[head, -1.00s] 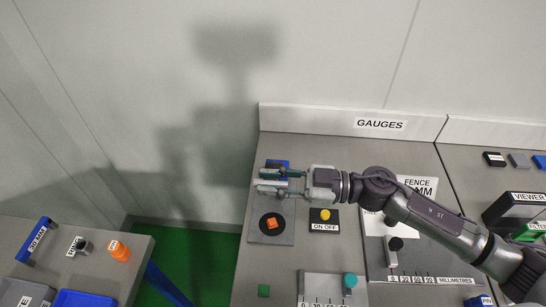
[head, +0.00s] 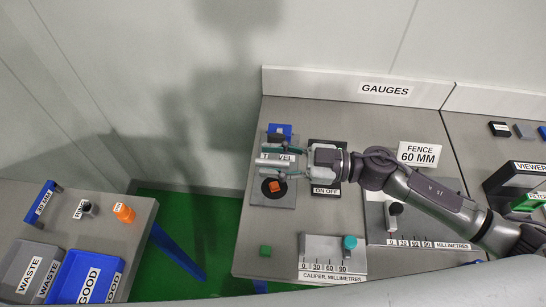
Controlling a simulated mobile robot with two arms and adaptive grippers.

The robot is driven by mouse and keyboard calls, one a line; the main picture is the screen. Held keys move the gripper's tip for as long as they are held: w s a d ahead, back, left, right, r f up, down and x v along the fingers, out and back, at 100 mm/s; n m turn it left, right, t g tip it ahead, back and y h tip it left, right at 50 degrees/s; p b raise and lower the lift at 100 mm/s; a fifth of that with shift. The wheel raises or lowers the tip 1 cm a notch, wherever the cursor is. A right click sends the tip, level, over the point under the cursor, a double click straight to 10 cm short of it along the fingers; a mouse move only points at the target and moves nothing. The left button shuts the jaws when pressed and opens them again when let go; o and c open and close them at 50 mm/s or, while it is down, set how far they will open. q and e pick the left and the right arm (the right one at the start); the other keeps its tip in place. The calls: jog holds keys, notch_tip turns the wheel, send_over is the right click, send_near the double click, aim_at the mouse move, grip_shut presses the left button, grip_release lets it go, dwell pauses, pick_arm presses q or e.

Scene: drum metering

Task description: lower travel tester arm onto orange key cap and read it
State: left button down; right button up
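The orange key cap (head: 274,186) sits on a black disc on the grey travel tester plate (head: 287,201), near the left part of the bench. A blue part (head: 279,130) of the tester stands at the plate's far end. A white TRAVEL label (head: 277,157) shows between the fingers of my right gripper (head: 267,161). That gripper points left, open, just beyond the cap in the picture. I cannot tell whether its fingers touch the tester. The tester's arm is not clearly visible. My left gripper is out of view.
The ON OFF block (head: 325,190) is partly behind my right gripper. At left, a side table holds blue GOOD (head: 88,278) and grey WASTE (head: 30,272) trays.

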jog(key=shift+d, duration=0.2)
jog(key=s+d, duration=0.2)
jog(key=d, duration=0.9)
jog(key=shift+s+d, duration=0.15)
jog(key=shift+d, duration=0.05)
